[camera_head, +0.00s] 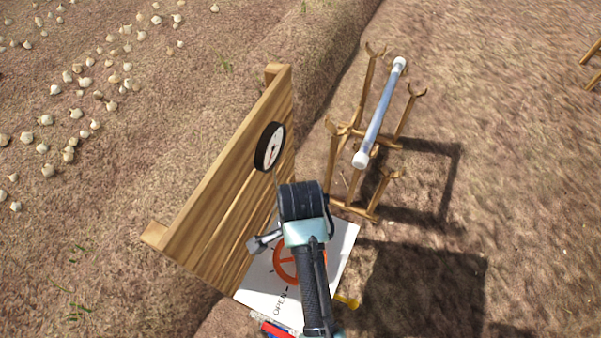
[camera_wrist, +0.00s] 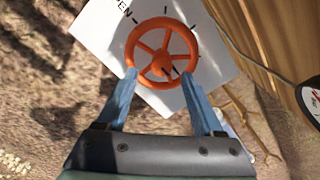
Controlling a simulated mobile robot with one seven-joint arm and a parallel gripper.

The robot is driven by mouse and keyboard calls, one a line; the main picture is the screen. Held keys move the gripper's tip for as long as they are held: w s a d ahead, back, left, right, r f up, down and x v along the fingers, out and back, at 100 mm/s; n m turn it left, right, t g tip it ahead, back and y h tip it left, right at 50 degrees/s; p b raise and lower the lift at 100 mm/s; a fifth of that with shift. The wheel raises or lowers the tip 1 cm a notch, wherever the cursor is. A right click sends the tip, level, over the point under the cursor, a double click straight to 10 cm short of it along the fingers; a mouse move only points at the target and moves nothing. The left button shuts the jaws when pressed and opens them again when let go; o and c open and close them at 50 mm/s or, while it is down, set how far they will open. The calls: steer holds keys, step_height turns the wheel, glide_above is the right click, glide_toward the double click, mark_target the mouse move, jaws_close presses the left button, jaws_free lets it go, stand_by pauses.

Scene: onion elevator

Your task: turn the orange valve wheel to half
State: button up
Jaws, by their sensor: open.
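The orange valve wheel (camera_wrist: 163,54) is mounted over a white panel (camera_wrist: 205,70) with black tick marks and lettering ending in "EN". In the head view the wheel (camera_head: 284,260) is partly hidden behind my arm, and the panel (camera_head: 343,240) reads "OPEN". My gripper (camera_wrist: 160,88) is open in the wrist view. Its two blue fingers point at the near rim, one on each side of the wheel's lower part. I cannot tell whether the fingertips touch the rim. In the head view the fingers are mostly hidden by my wrist.
A wooden board (camera_head: 225,185) with a round black-rimmed gauge (camera_head: 270,147) stands beside the panel. A wooden rack (camera_head: 350,130) holding a clear tube with white ends (camera_head: 380,112) stands behind to the right. Onions (camera_head: 75,113) lie on soil at the left. Open ground lies right.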

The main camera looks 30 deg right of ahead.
step_height(320, 180, down, 6)
steer(key=shift+w+f, duration=0.1)
steer(key=shift+f, duration=0.1)
jaws_close()
stand_by(0.4)
